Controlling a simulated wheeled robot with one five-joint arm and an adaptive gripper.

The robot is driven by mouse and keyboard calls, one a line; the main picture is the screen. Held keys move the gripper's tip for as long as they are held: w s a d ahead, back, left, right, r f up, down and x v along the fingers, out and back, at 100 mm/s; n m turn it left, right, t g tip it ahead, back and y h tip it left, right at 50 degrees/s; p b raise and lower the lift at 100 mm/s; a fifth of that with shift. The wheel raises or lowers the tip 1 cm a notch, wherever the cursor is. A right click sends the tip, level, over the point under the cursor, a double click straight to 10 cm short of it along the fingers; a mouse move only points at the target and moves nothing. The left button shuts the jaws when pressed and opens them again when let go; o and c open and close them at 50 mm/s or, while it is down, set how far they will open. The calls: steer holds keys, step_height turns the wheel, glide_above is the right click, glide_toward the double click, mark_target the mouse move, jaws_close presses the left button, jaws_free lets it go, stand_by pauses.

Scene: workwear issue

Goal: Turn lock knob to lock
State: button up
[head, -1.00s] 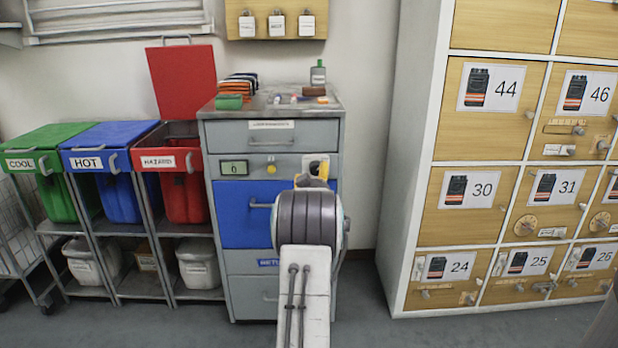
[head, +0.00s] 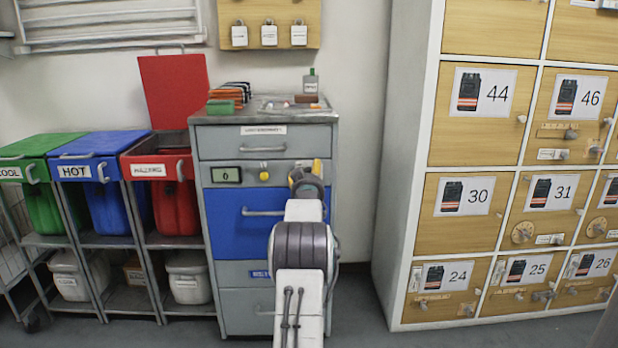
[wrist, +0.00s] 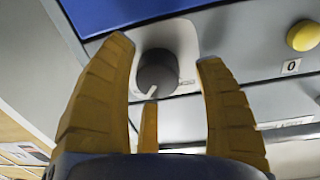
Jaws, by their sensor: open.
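My gripper (wrist: 165,58) has yellow ribbed fingers, one on each side of the knob in the picture, with visible gaps. A third yellow finger shows low in the middle. The gripper is open and holds nothing. In the head view my gripper (head: 306,182) is at the cabinet's upper right front and hides the knob.
The grey cabinet (head: 222,143) has a blue drawer (head: 229,219), a yellow button (head: 264,176) and a small display (head: 226,175). A red bin (head: 174,197) stands to its left. Wooden lockers (head: 480,145) stand to the right, with bare wall between.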

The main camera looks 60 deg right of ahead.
stand_by(0.4)
steer(key=c, duration=0.8)
steer(key=shift+r, duration=0.25)
steer(key=c, duration=0.4)
